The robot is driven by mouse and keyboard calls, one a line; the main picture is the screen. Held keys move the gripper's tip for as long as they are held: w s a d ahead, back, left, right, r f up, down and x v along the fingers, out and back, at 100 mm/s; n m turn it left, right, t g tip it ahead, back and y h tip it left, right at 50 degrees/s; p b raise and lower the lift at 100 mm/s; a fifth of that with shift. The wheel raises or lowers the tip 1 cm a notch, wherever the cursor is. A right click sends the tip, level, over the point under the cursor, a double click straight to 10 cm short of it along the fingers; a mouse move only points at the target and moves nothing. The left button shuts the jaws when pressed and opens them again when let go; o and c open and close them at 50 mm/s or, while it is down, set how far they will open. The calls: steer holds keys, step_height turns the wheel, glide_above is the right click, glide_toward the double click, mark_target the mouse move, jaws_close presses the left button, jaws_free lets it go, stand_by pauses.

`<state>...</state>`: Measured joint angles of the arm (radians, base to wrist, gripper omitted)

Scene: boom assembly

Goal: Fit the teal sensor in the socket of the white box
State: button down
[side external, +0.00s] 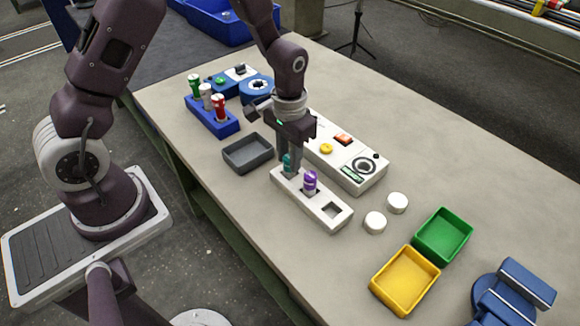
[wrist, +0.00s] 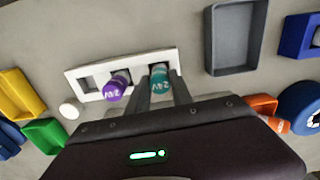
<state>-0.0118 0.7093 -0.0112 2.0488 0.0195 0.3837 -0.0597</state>
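The teal sensor (side external: 287,164) stands upright at the far end of a white holder (side external: 322,215). It also shows in the wrist view (wrist: 160,77). My gripper (side external: 290,160) points down over it, with a finger on each side; I cannot tell whether they press on it. The fingers show in the wrist view (wrist: 161,92). A purple sensor (side external: 310,183) stands beside it in the holder, and a square opening at the near end is empty. The white box (side external: 348,180) with buttons and a round dark-ringed feature lies just behind; my gripper hides its far end.
A grey tray (side external: 248,153) lies left of the holder. A blue rack (side external: 213,122) holds green, white and red pieces. Two white discs (side external: 386,212), a yellow bin (side external: 405,281) and a green bin (side external: 443,235) stand at the right.

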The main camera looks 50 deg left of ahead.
steer(key=shift+r, duration=3.3)
steer(key=w+d+r, duration=0.3)
steer(key=w+d, duration=0.8)
steer(key=w, duration=0.3)
steer(key=shift+f, duration=2.2)
steer(key=shift+f, duration=1.05)
steer(key=shift+f, duration=1.05)
steer(key=c, duration=1.1)
jaws_free()
